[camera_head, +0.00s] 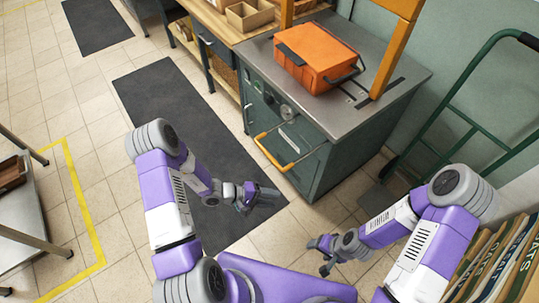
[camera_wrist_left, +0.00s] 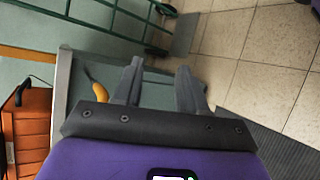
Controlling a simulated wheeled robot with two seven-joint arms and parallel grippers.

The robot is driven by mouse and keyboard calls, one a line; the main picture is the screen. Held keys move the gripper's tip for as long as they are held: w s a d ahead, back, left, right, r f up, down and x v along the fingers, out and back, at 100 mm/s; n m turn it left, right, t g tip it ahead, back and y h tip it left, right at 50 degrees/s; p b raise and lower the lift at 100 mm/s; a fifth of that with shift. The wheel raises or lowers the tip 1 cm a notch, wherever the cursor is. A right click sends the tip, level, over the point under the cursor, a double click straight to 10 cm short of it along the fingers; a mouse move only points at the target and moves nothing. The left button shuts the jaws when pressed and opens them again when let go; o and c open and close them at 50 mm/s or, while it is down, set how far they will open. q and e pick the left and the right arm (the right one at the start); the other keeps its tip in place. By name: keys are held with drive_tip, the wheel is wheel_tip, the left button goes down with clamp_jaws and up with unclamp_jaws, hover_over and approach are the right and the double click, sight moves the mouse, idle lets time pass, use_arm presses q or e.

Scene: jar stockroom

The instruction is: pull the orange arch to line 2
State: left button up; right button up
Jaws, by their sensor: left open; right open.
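The orange arch (camera_head: 393,54) stands upright over the grey top of the green cabinet (camera_head: 414,77); its upper part is cut off by the picture's top edge. Dark strips (camera_head: 386,88) lie on the top near its right leg; I cannot read which is line 2. My left gripper (camera_head: 268,199) is open and empty, low in front of the cabinet and well apart from the arch. Its spread fingers show in the left wrist view (camera_wrist_left: 160,70). My right gripper (camera_head: 318,257) is open and empty, low near my base.
An orange case (camera_head: 318,56) with a dark handle sits on the cabinet top beside the arch. The cabinet front has an orange-yellow handle (camera_head: 283,157). A green hand truck (camera_head: 455,90) stands at the right. Dark mats (camera_head: 185,120) lie on the tiled floor.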

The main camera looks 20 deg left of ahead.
sight(269, 155)
use_arm(q)
drive_tip(key=w+a+r+n+t+y, duration=0.2)
drive_tip(key=w+a+r+t, duration=0.2)
drive_tip(key=w+a+t, duration=0.5)
drive_tip(key=shift+g, duration=0.7)
drive_tip(key=x, duration=0.4)
drive_tip(key=b+x, duration=0.1)
drive_tip(key=x, duration=0.3)
drive_tip(key=shift+w+a+f, duration=0.15)
drive_tip(key=shift+w+a, duration=0.1)
clamp_jaws()
